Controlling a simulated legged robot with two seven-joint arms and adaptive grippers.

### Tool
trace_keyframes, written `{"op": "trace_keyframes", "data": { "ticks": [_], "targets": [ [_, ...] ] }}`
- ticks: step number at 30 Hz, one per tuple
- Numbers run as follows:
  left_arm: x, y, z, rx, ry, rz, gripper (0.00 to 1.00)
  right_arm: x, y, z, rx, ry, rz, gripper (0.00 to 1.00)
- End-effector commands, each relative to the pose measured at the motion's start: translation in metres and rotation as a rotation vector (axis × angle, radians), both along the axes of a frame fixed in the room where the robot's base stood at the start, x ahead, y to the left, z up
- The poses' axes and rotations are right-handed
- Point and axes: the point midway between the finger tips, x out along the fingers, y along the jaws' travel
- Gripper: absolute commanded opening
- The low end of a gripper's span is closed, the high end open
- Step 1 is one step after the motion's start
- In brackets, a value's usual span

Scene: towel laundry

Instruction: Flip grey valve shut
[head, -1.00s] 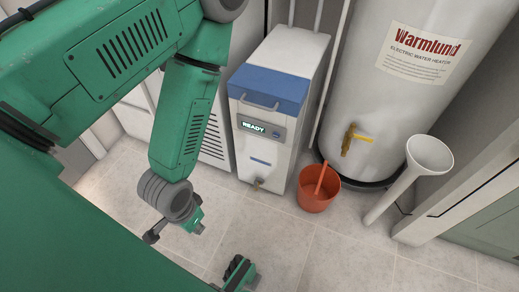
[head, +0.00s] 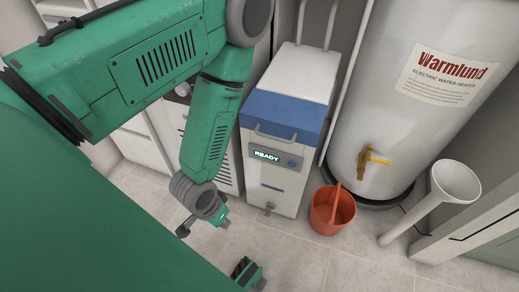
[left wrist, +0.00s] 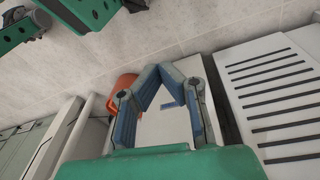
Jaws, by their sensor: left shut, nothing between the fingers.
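A small greyish valve (head: 268,208) sticks out low on the front of a white unit (head: 272,180) with a blue top and a READY display. It is too small to tell its lever position. My left gripper (head: 222,216) is left of the valve in the head view, apart from it in the picture, with its fingers mostly hidden behind the wrist. In the left wrist view the left gripper (left wrist: 160,70) has its fingertips together with nothing between them, in front of the white unit (left wrist: 165,130). The valve cannot be made out there.
An orange bucket (head: 325,218) stands right of the unit. Behind it is a white water heater (head: 400,120) with a yellow-handled brass tap (head: 368,162). A white funnel-topped pipe (head: 425,210) leans at the right. The tiled floor (head: 310,262) in front is clear.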

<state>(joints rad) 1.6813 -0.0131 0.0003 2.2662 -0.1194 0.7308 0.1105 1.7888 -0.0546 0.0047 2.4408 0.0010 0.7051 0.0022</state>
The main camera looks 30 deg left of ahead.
Motion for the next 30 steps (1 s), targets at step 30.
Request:
{"op": "trace_keyframes", "data": {
  "ticks": [30],
  "targets": [
    [0.127,0.076,-0.159,-0.352,-0.342,0.107,0.0,0.0,0.0,0.059,0.0,0.0,0.0,0.4]
  ]
}}
